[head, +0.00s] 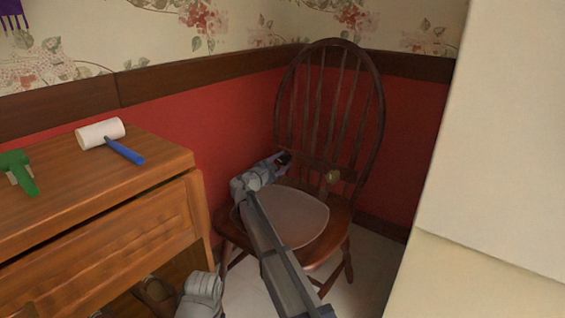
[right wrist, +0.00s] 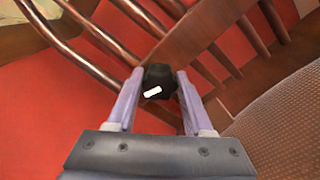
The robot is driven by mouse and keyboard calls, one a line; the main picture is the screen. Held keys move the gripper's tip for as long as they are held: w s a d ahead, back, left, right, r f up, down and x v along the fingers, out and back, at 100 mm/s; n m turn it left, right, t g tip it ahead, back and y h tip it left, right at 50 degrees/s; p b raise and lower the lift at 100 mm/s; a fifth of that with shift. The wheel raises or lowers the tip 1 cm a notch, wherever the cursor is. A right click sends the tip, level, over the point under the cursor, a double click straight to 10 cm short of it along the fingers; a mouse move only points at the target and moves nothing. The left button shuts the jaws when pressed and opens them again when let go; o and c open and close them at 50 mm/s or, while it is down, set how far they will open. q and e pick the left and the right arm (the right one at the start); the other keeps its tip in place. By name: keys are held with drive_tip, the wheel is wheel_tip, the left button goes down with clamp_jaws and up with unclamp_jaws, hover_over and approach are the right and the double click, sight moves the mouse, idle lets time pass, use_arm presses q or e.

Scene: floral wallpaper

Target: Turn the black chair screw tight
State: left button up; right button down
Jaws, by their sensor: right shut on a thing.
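The dark wooden chair (head: 316,253) stands in the corner, with a tall spindle back and a pale seat pad. The black chair screw (right wrist: 158,78) is a dark knob with a white mark, on or against the wooden crossbar of the chair back. My right gripper (right wrist: 158,90) is shut on the black screw, one finger on each side of it. In the head view my right gripper (head: 284,159) is at the left side of the lower chair back, and the screw is hard to make out there. My left gripper is not in view.
A wooden cabinet (head: 120,228) stands at left, with a white-headed mallet (head: 101,134) with a blue handle and a green tool (head: 20,172) on top. A pale wall (head: 500,150) blocks the right side.

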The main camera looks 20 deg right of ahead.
drive_tip(key=m, duration=0.7)
drive_tip(key=shift+s+f, duration=0.1)
drive_tip(key=m, duration=0.6)
drive_tip(key=shift+m, duration=0.7)
drive_tip(key=shift+c, duration=1.5)
unclamp_jaws()
drive_tip(key=shift+a, duration=0.1)
drive_tip(key=v, duration=0.7)
drive_tip(key=shift+s+a, duration=0.2)
drive_tip(key=shift+a, duration=0.05)
